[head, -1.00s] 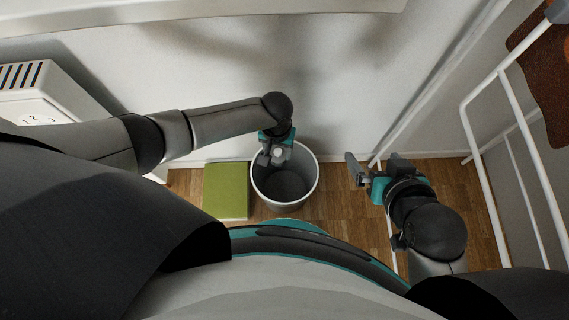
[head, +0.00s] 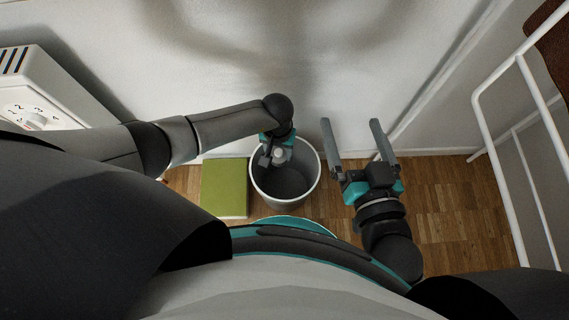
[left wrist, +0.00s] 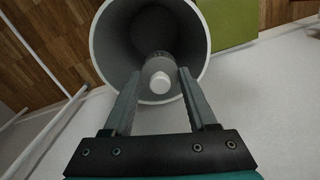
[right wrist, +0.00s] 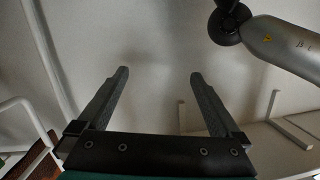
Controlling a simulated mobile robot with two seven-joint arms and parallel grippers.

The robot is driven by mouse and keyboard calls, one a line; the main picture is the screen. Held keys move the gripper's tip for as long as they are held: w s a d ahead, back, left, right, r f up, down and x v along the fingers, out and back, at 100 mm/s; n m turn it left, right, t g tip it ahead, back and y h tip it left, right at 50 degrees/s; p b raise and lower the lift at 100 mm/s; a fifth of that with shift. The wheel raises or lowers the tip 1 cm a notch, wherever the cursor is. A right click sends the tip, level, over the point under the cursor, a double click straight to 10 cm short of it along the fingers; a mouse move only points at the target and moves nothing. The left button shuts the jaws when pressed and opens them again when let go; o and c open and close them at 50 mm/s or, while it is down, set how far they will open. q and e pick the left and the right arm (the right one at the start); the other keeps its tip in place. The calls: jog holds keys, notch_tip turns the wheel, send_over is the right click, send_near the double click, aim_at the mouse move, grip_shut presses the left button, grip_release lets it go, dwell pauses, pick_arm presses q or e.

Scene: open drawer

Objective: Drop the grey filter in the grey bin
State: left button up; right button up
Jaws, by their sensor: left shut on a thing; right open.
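The grey bin (head: 313,184) stands on the floor with its open top facing up; its inside looks empty. My left gripper (head: 272,158) is at the bin's wall-side rim, over the mouth. It is shut on the grey filter, whose pale round end (head: 279,153) shows between the fingers. In the left wrist view the filter (left wrist: 159,82) sits between the fingertips, with the bin's mouth (left wrist: 103,42) behind it. I cannot tell how far it is below the rim. My right gripper (head: 351,124) is open and empty, right of the bin; it also shows empty in the right wrist view (right wrist: 159,74).
A green box (head: 224,188) stands close to the bin's left side. A white unit with a numbered dial (head: 37,112) is at the left. A white metal frame (head: 503,150) stands at the right. Wooden floor (head: 440,205) is clear right of my right gripper.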

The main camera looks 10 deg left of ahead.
pick_arm(q)
jog(key=shift+f+b, duration=0.3)
jog(key=shift+f, duration=0.15)
pick_arm(e)
jog(key=shift+s+a+r+t, duration=0.25)
jog(key=shift+s+r+t, duration=0.2)
jog(key=shift+t, duration=0.35)
pick_arm(q)
jog(key=o, duration=1.4)
